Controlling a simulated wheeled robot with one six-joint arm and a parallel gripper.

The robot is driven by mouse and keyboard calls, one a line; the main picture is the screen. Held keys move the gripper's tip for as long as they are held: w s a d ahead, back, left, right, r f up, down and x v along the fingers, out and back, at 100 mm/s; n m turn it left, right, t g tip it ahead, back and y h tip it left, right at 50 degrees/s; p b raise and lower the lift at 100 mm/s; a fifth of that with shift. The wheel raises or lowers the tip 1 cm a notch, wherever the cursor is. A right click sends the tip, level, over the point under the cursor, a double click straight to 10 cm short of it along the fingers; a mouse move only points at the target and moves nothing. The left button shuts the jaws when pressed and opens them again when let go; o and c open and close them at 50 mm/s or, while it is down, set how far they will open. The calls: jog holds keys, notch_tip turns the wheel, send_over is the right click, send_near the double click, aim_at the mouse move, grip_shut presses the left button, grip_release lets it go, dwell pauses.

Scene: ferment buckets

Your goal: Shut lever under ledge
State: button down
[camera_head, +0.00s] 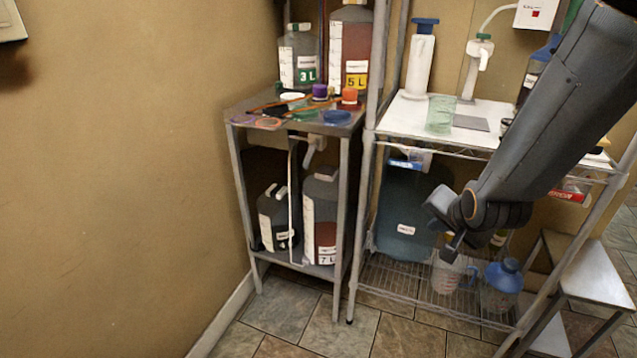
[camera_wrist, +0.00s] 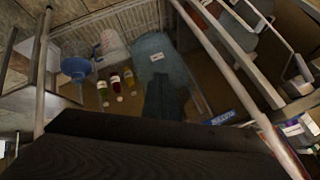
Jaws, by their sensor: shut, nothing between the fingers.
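A pale lever-like fitting (camera_head: 315,145) hangs under the top ledge (camera_head: 243,121) of the left metal stand, beside a thin white tube. I cannot tell whether it is open or shut. My gripper (camera_head: 445,224) is shut and empty. It is to the right of that fitting, below the white shelf top of the wire rack and in front of the large teal jug (camera_head: 400,222). The teal jug also shows in the wrist view (camera_wrist: 157,58); no lever can be made out there.
Dark jugs (camera_head: 272,215) and (camera_head: 321,205) stand on the left stand's lower shelf. The wire rack (camera_head: 385,285) holds a measuring jug (camera_head: 446,277) and a blue-capped bottle (camera_head: 501,283). A rack post (camera_head: 361,215) stands between the fitting and my gripper. A step stool (camera_head: 590,270) is at right.

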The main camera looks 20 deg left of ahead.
jog(key=w+a+f+m+t+y+b, duration=0.2)
jog(key=w+a+t+y+b, duration=0.15)
jog(key=a, duration=0.35)
jog(key=w+a+f+m+t+y+b, duration=0.1)
jog(key=w+a+m+t+y+b, duration=0.1)
jog(key=w+a, duration=0.45)
jog(key=s+a+m+t+y+b, duration=0.2)
jog(key=s+a+y, duration=0.3)
jog(key=a, duration=0.4)
jog(key=shift+a+m+b, duration=0.15)
jog(key=shift+m+b, duration=0.65)
jog(key=shift+m, duration=0.1)
jog(key=shift+t+y, duration=0.25)
send_near(310, 155)
jog(key=w+a+f, duration=0.1)
jog(key=w+a, duration=0.2)
jog(key=w, duration=0.2)
jog(key=shift+w+a+f, duration=0.2)
jog(key=shift+w+f, duration=0.1)
jog(key=shift+w, duration=0.05)
jog(key=shift+a+f+b, duration=0.1)
jog(key=shift+a+b, duration=0.05)
jog(key=shift+b, duration=0.4)
